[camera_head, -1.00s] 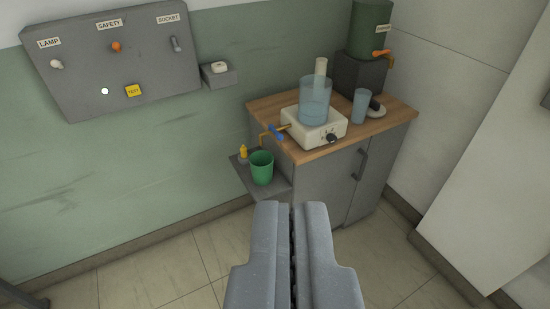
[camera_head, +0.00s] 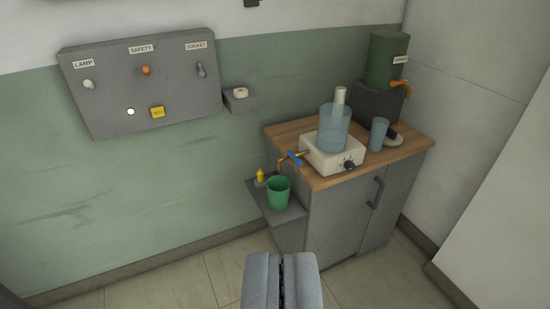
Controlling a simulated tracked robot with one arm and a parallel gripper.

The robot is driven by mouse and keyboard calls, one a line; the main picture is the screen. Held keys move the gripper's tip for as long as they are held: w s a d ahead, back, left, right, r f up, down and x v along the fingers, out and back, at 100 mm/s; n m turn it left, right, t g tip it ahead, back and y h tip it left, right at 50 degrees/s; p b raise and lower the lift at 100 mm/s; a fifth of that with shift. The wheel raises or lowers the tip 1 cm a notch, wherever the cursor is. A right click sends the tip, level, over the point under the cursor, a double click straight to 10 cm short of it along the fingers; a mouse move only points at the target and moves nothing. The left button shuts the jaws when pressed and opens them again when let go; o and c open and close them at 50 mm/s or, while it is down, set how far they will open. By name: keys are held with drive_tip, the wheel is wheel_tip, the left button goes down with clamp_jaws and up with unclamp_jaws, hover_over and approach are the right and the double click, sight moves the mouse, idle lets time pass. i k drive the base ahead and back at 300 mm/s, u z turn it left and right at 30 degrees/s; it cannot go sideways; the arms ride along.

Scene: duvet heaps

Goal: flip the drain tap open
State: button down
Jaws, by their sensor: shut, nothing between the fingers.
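A brass tap with a blue lever (camera_head: 294,157) sticks out from the left side of a white appliance (camera_head: 333,154) on the wooden counter. Its spout bends down above a green bucket (camera_head: 278,193) on a low grey shelf. A clear vessel of bluish liquid (camera_head: 334,128) stands on the appliance. My gripper (camera_head: 282,257) is shut and empty at the bottom centre, well apart from the tap in the picture. The lever's exact position is too small to tell. A second tap, orange (camera_head: 401,87), sits on a dark green container (camera_head: 387,60) at the back right.
The wooden counter (camera_head: 400,158) also holds a bluish cup (camera_head: 378,134). A small yellow bottle (camera_head: 260,176) stands beside the bucket. A grey switch panel (camera_head: 110,98) and a small wall ledge (camera_head: 240,104) are on the left wall. The floor (camera_head: 180,288) at lower left looks clear.

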sight(298, 163)
drive_tip(key=u, duration=0.4)
drive_tip(key=i, duration=1.6)
drive_tip(key=z, duration=0.7)
